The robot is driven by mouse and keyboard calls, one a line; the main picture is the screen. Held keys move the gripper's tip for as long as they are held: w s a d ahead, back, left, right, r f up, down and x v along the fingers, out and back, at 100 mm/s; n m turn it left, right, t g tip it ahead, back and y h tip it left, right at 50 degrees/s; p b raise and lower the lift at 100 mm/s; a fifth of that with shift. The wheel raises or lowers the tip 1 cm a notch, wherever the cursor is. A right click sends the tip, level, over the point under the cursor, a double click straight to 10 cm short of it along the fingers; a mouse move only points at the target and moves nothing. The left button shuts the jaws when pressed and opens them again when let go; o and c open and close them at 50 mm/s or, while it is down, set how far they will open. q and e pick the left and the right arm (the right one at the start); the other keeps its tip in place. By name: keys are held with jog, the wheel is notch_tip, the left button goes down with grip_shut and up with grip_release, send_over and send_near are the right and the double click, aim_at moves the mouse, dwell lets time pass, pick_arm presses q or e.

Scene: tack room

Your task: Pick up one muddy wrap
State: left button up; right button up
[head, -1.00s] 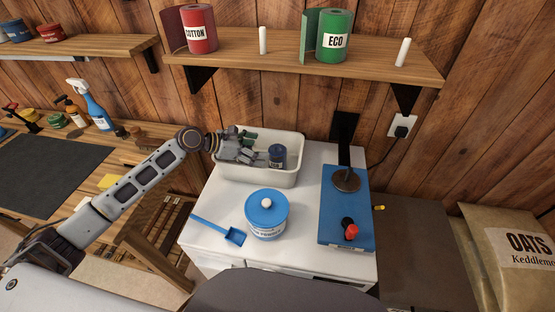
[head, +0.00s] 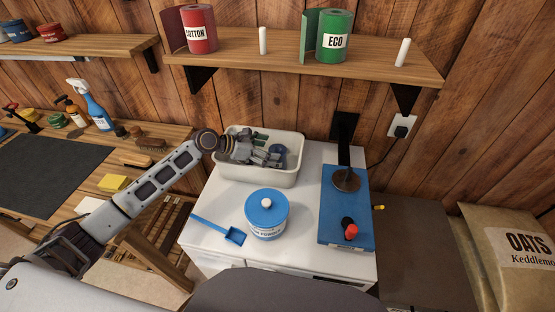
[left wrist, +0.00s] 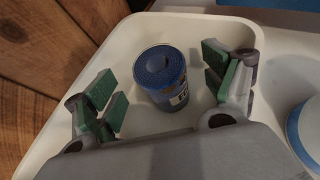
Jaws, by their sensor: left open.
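One rolled blue wrap with brown mud marks and a partly visible label stands in the white tub, between my left fingers in the left wrist view (left wrist: 162,76). In the head view it is mostly hidden behind my left gripper. My left gripper (head: 262,152) is open, low over the tub. Its green finger pads are on either side of the wrap, apart from it, in the left wrist view (left wrist: 158,88). The white tub (head: 258,178) sits at the back of the white cabinet top; its rim surrounds the gripper. My right gripper is not in view.
A blue lidded pot (head: 267,222) and a blue scoop (head: 222,230) are in front of the tub. A blue device (head: 344,215) stands to the right. A shelf (head: 300,66) with red and green rolls hangs above. Wooden wall is close behind.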

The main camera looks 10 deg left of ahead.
aim_at(281, 150)
pick_arm(q)
jog(key=x, duration=0.4)
jog(key=shift+w+r, duration=0.1)
jog(key=shift+w, duration=0.1)
jog(key=shift+w+d, duration=0.1)
jog(key=c, duration=1.1)
jog(key=shift+c, duration=0.3)
notch_tip(281, 150, up, 10)
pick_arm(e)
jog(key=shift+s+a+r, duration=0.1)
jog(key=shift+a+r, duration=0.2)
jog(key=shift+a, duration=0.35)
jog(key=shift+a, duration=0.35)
